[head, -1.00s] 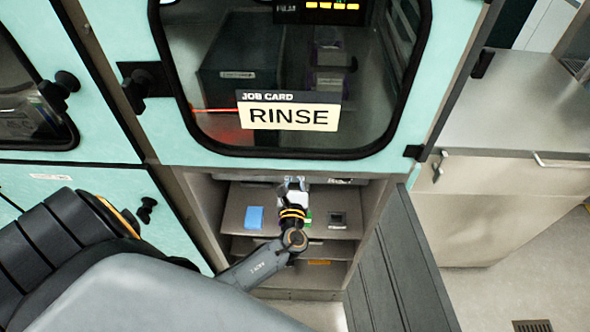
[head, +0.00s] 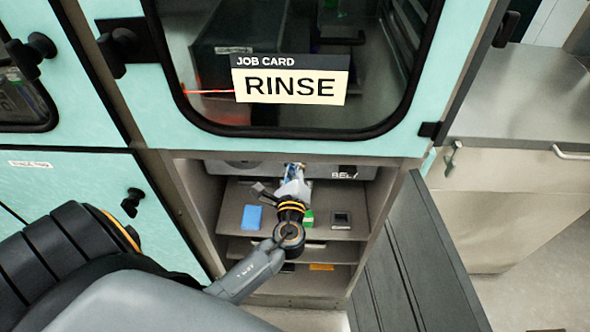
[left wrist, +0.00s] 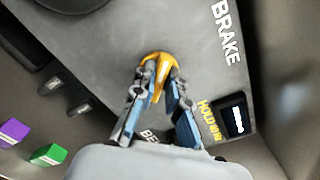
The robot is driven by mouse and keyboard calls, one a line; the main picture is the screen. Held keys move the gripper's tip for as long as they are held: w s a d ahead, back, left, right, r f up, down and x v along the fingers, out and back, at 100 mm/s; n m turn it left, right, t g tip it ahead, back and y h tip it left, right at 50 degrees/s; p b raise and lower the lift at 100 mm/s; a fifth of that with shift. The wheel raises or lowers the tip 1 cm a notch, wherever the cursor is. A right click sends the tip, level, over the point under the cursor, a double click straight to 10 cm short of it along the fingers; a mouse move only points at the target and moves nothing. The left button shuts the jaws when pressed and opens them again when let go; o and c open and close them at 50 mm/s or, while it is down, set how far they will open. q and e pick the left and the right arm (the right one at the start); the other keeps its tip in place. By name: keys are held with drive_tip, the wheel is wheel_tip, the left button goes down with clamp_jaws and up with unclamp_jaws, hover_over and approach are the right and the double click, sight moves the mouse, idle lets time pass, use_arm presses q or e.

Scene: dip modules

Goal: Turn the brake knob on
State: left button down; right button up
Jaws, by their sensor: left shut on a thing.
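In the head view my left gripper (head: 293,172) reaches into the open lower compartment, up to the grey panel under the cabinet door. The knob is hidden there behind the gripper. My right gripper is in neither view.
Below the panel, a shelf (head: 232,195) holds a blue block (head: 252,217), a green block (head: 308,218) and a dark square item (head: 341,220). A small display (left wrist: 236,118) is beside the knob. An open grey door (head: 410,260) bounds the right side.

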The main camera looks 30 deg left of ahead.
use_arm(q)
drive_tip(key=shift+a+f+n+b, duration=0.1)
drive_tip(key=shift+f+n+b, duration=0.05)
drive_tip(key=shift+n+b, duration=2)
drive_tip(key=shift+f+n+b, duration=0.1)
drive_tip(key=shift+n+b, duration=1.65)
drive_tip(key=shift+n, duration=0.7)
drive_tip(key=c, duration=1.4)
unclamp_jaws()
drive_tip(key=shift+o, duration=0.2)
drive_tip(key=v, duration=1.2)
